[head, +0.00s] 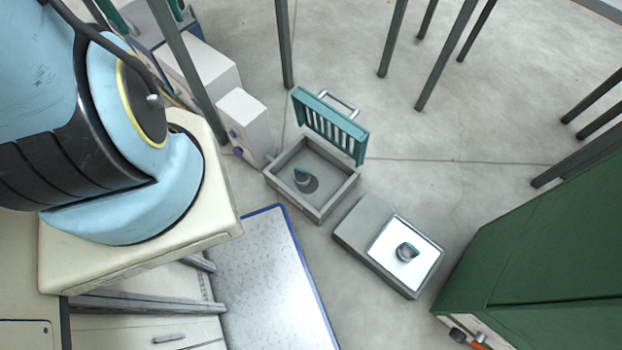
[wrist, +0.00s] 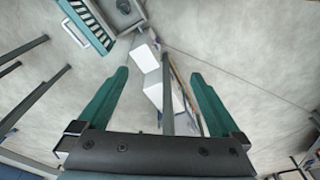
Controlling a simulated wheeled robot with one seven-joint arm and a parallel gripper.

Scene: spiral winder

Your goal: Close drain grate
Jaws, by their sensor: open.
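The drain grate (head: 331,126) is a teal slatted lid with a light bar handle (head: 339,103). In the head view it stands raised at the back edge of a grey square drain box (head: 325,203), whose top is open. A small dark cup-like item (head: 303,177) sits inside the box. In the wrist view the grate (wrist: 88,27) is at the upper left, beside part of the box (wrist: 118,14). My gripper (wrist: 158,76) shows two teal fingers spread wide apart with nothing between them. It is apart from the grate.
A grey block with a white top (head: 388,246) and a similar small item (head: 407,252) stands right of the box. White boxes (head: 243,122) stand to its left, a green cabinet (head: 540,260) at right. A blue-edged mat (head: 262,275) lies in front. Thin posts (head: 284,45) rise behind.

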